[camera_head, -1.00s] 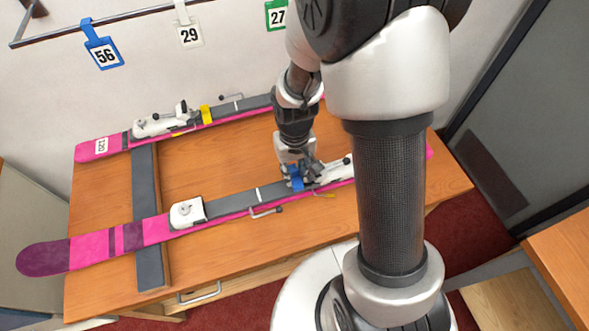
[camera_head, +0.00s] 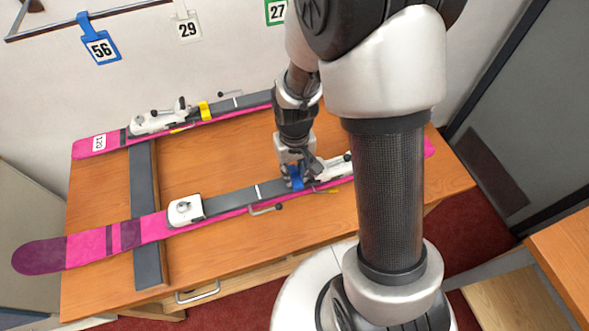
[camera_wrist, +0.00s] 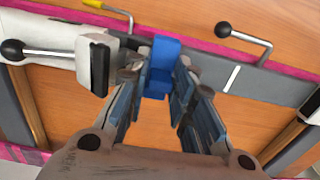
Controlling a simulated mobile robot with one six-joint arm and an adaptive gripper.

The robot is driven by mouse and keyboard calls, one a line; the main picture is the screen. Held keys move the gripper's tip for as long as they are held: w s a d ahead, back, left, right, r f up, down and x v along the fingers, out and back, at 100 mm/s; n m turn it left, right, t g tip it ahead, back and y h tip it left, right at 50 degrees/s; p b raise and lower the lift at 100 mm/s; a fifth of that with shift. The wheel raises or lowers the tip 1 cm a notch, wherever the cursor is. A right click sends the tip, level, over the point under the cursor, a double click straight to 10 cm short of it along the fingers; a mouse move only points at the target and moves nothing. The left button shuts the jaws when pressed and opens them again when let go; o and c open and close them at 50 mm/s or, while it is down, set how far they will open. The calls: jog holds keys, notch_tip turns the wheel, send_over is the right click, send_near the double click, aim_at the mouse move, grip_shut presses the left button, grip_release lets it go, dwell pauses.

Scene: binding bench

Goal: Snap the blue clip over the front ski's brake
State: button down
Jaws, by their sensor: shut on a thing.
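The front ski (camera_head: 135,235) is pink and purple and lies across the near side of the bench, with a white toe piece (camera_head: 186,211) on it. My gripper (camera_head: 296,180) is over this ski, just left of the white heel piece (camera_head: 334,168). It is shut on the blue clip (camera_head: 296,178). In the wrist view the blue clip (camera_wrist: 161,66) sits between the fingertips (camera_wrist: 158,92) at the ski's grey plate, beside the white heel piece (camera_wrist: 122,45). A brake arm with a yellow end (camera_wrist: 93,5) shows there. I cannot tell whether the clip is seated.
The rear ski (camera_head: 97,146) lies farther back with a yellow clip (camera_head: 204,111) on it. A dark grey support bar (camera_head: 147,268) runs under both skis. Numbered tags, blue 56 (camera_head: 100,46) and white 29 (camera_head: 187,28), hang at the wall. Bare wood lies between the skis.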

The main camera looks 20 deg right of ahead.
aim_at(294, 170)
jog(key=shift+f, duration=0.25)
jog(key=c, duration=1.3)
grip_release()
jog(key=shift+o, duration=0.5)
jog(key=o, duration=0.4)
jog(key=shift+r, duration=0.1)
jog(key=shift+r+p, duration=3.95)
jog(key=shift+r, duration=1.05)
